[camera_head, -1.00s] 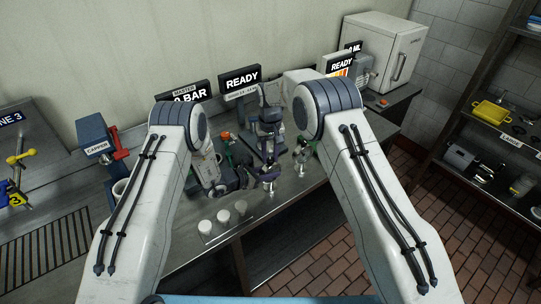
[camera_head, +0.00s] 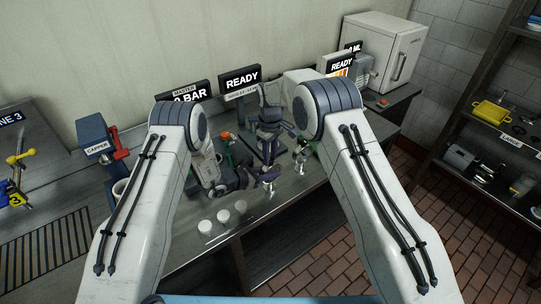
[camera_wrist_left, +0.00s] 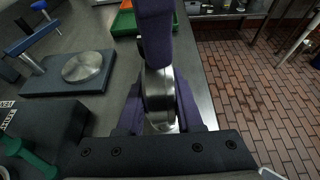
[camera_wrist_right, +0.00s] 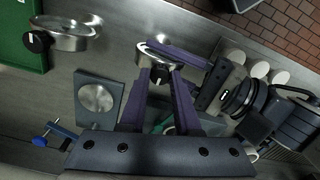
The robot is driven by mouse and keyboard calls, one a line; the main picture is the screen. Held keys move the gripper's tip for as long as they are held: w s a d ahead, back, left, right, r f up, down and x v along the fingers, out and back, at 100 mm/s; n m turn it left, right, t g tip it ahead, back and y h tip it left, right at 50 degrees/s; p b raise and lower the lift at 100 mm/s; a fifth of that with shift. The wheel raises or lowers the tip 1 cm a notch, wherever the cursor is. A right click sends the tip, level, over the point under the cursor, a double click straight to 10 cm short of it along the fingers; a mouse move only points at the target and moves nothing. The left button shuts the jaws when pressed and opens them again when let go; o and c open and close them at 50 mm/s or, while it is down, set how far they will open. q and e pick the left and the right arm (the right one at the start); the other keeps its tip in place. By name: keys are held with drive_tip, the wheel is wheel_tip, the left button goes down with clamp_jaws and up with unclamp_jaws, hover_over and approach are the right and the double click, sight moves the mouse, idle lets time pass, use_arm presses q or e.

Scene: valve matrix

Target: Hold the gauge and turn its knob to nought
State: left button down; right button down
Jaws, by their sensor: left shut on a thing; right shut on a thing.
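The gauge (camera_wrist_left: 158,98) is a round silver drum, seen edge-on in the left wrist view between the purple fingers of my left gripper (camera_wrist_left: 156,118), which is shut on it. In the right wrist view the gauge's silver rim (camera_wrist_right: 172,48) shows beyond my right gripper (camera_wrist_right: 160,78). Its small black knob (camera_wrist_right: 157,78) with a white mark lies between the right fingertips, which are shut on it. The knob's exact angle is hard to read. In the head view the gauge (camera_head: 269,184) is small and partly covered by my grippers.
A dark fixture with a round metal disc (camera_wrist_right: 96,98) is nearby. Several white round pieces (camera_head: 223,215) lie near the bench's front edge. Screens (camera_head: 240,81) stand at the back.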

drive_tip(key=shift+w, duration=0.1)
idle(0.3)
drive_tip(key=c, duration=0.6)
unclamp_jaws()
drive_tip(key=shift+r, duration=0.1)
wheel_tip(320, 180, up, 12)
idle(0.9)
use_arm(q)
drive_tip(key=shift+c, duration=2.4)
unclamp_jaws()
